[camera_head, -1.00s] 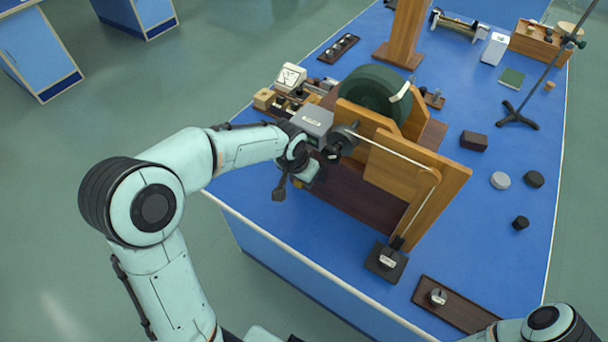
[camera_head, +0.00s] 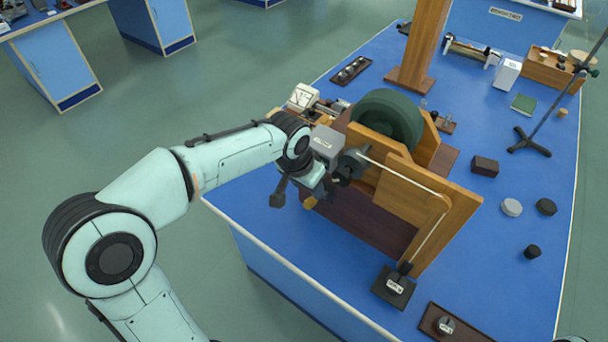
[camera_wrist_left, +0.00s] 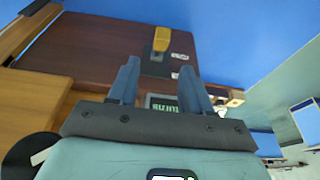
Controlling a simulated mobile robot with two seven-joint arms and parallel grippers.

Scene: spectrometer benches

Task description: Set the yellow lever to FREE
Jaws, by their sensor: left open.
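The yellow lever (camera_wrist_left: 162,40) stands out in the left wrist view, beyond my fingertips, on a dark brown board (camera_wrist_left: 100,45). Small pale labels lie beside it, too small to read, so I cannot tell its setting. In the head view only a small yellow piece (camera_head: 310,202) shows below my left wrist, probably the lever. My left gripper (camera_wrist_left: 160,75) is open, its two fingers apart and pointing towards the lever, with nothing between the tips. In the head view my wrist mostly hides the gripper. My right gripper is not in view.
A wooden stand with a dark green wheel (camera_head: 388,115) and a rod is right of my wrist. A grey box (camera_head: 322,142) is close behind it.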

